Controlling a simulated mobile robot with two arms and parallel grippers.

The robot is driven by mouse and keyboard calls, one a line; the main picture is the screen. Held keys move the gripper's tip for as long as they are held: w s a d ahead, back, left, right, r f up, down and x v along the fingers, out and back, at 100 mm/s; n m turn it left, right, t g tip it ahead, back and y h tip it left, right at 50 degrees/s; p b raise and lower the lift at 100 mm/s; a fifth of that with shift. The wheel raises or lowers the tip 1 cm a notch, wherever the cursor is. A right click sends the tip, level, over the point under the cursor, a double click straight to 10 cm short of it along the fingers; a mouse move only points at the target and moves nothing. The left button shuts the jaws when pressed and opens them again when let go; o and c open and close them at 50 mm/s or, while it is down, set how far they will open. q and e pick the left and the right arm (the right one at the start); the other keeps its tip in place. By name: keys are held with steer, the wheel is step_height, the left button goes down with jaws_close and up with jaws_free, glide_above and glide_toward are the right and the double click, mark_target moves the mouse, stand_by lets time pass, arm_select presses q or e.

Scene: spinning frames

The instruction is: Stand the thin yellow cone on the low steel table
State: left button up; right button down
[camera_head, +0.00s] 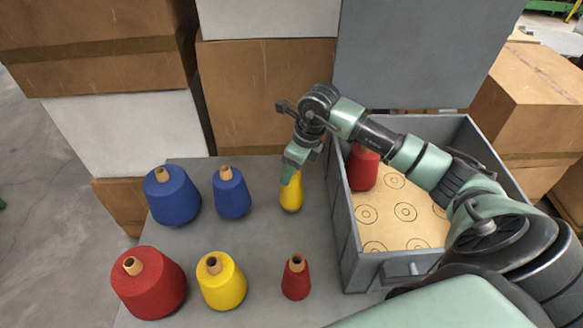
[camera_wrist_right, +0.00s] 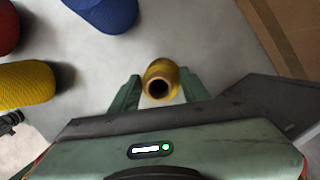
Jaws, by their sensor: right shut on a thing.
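My right gripper (camera_head: 291,172) is shut on the thin yellow cone (camera_head: 291,196), between the grey box and the small blue cone. The cone looks upright, and its lower end is at or just above the low steel table (camera_head: 190,242); I cannot tell whether it touches. In the right wrist view the cone's open brown tube top (camera_wrist_right: 159,88) faces the camera, with a finger of my right gripper (camera_wrist_right: 157,88) on each side. My left gripper is not in view.
Blue cones (camera_head: 172,200) (camera_head: 231,196), a big red cone (camera_head: 149,284), a wider yellow cone (camera_head: 222,285) and a thin red cone (camera_head: 296,280) stand on the table. The open grey box (camera_head: 345,235) at right holds a red cone (camera_head: 361,172). Cartons (camera_head: 262,90) stand behind.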

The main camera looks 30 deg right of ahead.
stand_by(0.3)
steer(key=shift+f+b, duration=0.3)
steer(key=c, duration=0.6)
jaws_free()
steer(key=shift+c, duration=0.2)
steer(key=shift+r, duration=0.1)
steer(key=b+v, duration=0.1)
steer(key=v, duration=0.6)
steer(key=shift+r, duration=0.35)
steer(key=shift+s+f, duration=0.1)
